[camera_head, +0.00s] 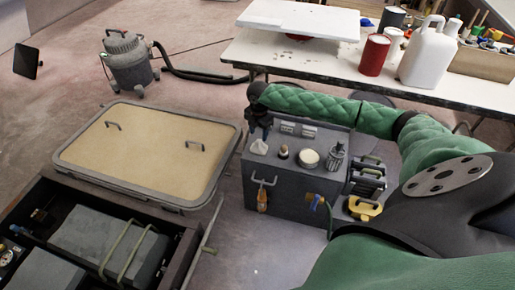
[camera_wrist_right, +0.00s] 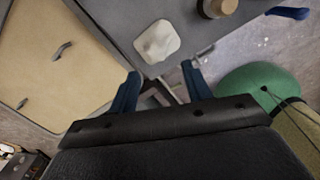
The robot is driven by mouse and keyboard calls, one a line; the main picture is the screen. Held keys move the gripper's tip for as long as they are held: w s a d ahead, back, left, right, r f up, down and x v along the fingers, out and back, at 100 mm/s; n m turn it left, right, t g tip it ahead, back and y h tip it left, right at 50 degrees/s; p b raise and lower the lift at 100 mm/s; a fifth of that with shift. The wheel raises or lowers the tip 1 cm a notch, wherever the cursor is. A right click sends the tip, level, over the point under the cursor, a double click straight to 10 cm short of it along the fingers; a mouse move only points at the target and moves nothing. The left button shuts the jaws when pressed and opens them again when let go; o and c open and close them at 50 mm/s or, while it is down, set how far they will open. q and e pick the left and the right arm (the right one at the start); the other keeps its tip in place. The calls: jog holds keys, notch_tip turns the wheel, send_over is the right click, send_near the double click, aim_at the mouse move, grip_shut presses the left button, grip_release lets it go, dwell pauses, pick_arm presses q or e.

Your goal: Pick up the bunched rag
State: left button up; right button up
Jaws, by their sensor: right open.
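The bunched rag (camera_head: 259,147) is a small white crumpled cloth on the far left corner of the grey cabinet top (camera_head: 314,165). In the right wrist view the rag (camera_wrist_right: 157,41) lies flat-based with a raised middle, near the cabinet's edge. My right gripper (camera_head: 259,133) hangs just above and behind the rag in the head view. In the wrist view its blue fingers (camera_wrist_right: 160,76) are spread apart, with the rag beyond their tips and nothing between them. My left gripper is not in view.
Beside the rag on the cabinet stand a small dark-based knob (camera_head: 283,152), a round cream-topped tin (camera_head: 309,158) and a grey canister (camera_head: 337,158). A beige hatch panel (camera_head: 145,150) lies left. A white table (camera_head: 300,60) with a jug (camera_head: 428,55) stands behind.

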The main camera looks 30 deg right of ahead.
aim_at(259, 140)
notch_tip(259, 140, down, 2)
jog(key=shift+f, duration=0.15)
jog(key=shift+w+d+f, duration=0.1)
jog(key=shift+d+f, duration=0.05)
jog(key=shift+f, duration=0.7)
jog(key=shift+w+d+f, duration=0.1)
jog(key=shift+w+f, duration=0.05)
jog(key=shift+f, duration=0.7)
jog(key=shift+w+d+f, duration=0.1)
jog(key=shift+d+f, duration=0.05)
jog(key=shift+f, duration=0.7)
jog(key=c, duration=1.1)
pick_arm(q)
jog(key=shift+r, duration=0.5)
pick_arm(e)
jog(key=shift+o, duration=0.2)
jog(key=shift+r, duration=0.15)
jog(key=shift+r, duration=0.25)
jog(key=r, duration=0.3)
jog(key=shift+s+d+r, duration=0.25)
jog(key=shift+s+r, duration=0.05)
jog(key=shift+r, duration=0.05)
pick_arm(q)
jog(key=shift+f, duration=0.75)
pick_arm(e)
jog(key=s+d+r, duration=0.6)
jog(key=s, duration=0.3)
jog(key=shift+r, duration=0.3)
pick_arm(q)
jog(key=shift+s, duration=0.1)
